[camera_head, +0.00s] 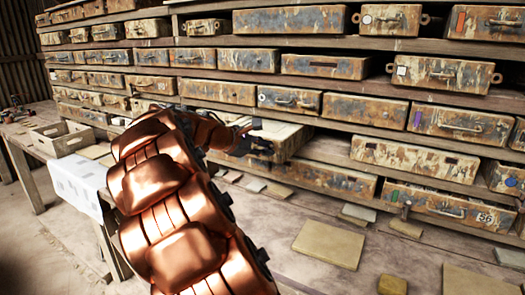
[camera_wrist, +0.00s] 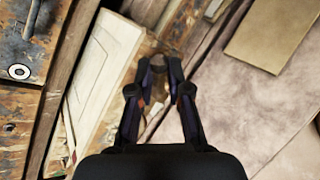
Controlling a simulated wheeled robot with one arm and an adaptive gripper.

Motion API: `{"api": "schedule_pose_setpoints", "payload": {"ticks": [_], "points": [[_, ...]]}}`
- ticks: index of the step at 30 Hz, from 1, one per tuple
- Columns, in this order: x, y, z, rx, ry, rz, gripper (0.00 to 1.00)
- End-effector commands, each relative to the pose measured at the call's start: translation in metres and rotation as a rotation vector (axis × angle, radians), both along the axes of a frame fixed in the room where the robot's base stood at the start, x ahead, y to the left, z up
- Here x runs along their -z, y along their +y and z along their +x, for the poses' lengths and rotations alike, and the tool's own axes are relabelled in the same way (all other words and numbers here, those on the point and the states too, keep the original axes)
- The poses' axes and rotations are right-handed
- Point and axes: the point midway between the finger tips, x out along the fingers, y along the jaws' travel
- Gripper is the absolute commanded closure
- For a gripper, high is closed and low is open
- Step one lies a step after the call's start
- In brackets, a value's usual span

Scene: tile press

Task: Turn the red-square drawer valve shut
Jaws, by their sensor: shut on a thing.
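A pulled-out drawer with a pale cream inside (camera_head: 283,134) juts from the rack in the middle of the head view. Its pale panel also shows left of the fingers in the wrist view (camera_wrist: 103,62). A small red patch (camera_head: 245,127) shows at its front, beside my gripper (camera_head: 252,146); I cannot tell if it is the square mark. In the wrist view my gripper (camera_wrist: 163,82) has its fingers close together at the drawer's front edge, shut on the valve. The valve is mostly hidden between the fingers, and its angle cannot be told.
Rows of rusty drawers with handles (camera_head: 443,73) fill the rack above and beside. Flat tan tiles (camera_head: 329,244) lie on the counter below. A wooden crate (camera_head: 62,140) stands on a table at left. Open counter lies right of the fingers.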

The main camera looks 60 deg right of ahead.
Motion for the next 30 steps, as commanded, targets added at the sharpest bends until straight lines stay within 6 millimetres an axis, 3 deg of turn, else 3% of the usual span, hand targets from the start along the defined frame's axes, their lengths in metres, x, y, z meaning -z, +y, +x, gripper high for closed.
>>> {"api": "schedule_pose_setpoints", "payload": {"ticks": [15, 30], "points": [[0.015, 0.000, -0.011, 0.002, -0.471, 0.019, 1.00], [0.019, 0.000, -0.012, 0.001, -0.701, 0.030, 1.00]]}}
